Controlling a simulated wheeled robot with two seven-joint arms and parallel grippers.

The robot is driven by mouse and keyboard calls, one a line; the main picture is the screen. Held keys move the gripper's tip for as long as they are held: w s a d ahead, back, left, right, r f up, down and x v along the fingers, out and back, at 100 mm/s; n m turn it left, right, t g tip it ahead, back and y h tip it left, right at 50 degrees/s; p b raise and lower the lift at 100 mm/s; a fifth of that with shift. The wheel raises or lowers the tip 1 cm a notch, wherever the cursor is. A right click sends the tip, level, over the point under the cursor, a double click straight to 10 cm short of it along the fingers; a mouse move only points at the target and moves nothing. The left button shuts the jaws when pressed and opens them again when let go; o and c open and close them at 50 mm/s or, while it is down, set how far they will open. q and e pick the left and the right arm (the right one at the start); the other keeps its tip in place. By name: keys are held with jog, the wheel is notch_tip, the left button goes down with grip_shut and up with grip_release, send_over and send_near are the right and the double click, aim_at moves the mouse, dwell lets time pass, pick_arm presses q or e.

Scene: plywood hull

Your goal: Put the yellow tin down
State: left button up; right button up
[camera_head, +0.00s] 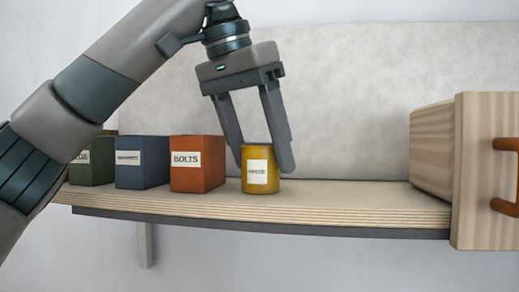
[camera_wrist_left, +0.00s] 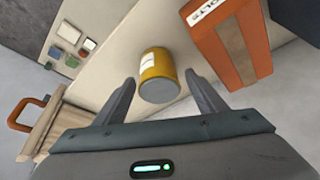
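The yellow tin (camera_head: 261,182) with a white label stands upright on the plywood shelf (camera_head: 340,200), to the right of the orange BOLTS box. My left gripper (camera_head: 264,166) reaches down from above, with one finger on each side of the tin. In the left wrist view the tin (camera_wrist_left: 158,68) shows between the spread fingers (camera_wrist_left: 160,80), with a gap on both sides. The left gripper is open and does not hold the tin. My right gripper is not in view.
The orange BOLTS box (camera_head: 198,165), a blue box (camera_head: 142,165) and a green box (camera_head: 92,168) stand in a row to the left. A wooden cabinet (camera_head: 478,220) with orange handles is at the right. The shelf between tin and cabinet is clear.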

pick_arm(q)
jog(key=shift+r, duration=0.1)
jog(key=shift+r, duration=0.15)
jog(key=shift+s+a+r, duration=0.15)
jog(key=shift+r, duration=0.25)
jog(key=v, duration=1.1)
